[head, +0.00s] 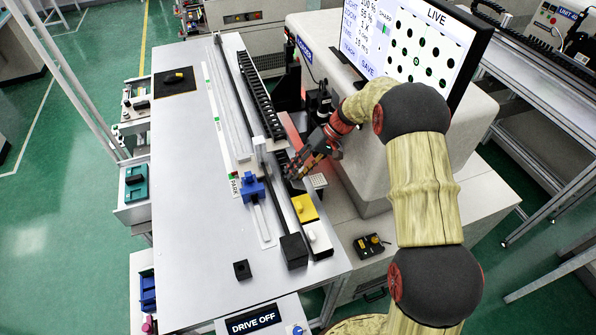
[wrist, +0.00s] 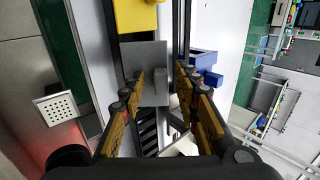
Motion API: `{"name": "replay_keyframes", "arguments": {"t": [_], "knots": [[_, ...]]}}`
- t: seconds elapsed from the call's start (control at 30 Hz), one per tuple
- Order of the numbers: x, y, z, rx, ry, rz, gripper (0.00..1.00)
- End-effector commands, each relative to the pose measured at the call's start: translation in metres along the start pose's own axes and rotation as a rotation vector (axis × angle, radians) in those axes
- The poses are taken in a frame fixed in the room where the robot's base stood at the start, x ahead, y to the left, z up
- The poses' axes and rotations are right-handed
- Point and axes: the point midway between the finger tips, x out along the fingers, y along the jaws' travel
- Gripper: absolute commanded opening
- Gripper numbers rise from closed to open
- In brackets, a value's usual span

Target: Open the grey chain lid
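In the wrist view, the grey lid (wrist: 145,58) is a flat grey plate lying across the dark chain track, with a small raised grey tab on it. The black chain (head: 262,105) runs along the table in the head view. My gripper (wrist: 160,80) is open, its two yellow-padded fingers on either side of the lid's near part and tab. I cannot tell whether they touch it.
A yellow block (head: 305,208) and a white block (head: 319,239) sit just beyond the gripper along the track. A blue clamp (head: 252,188) stands left of it. A dotted plate (head: 318,181) lies to the right. The left table surface is mostly clear.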

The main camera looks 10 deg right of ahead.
Motion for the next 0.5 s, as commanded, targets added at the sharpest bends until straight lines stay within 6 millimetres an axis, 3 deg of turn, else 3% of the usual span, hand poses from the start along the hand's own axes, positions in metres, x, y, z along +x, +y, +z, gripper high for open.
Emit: {"name": "replay_keyframes", "arguments": {"t": [0.23,0.5], "knots": [[-0.01,0.0,-0.001,-0.001,0.003,0.001,0.32],[-0.052,0.001,-0.001,0.001,0.003,0.001,0.32]]}}
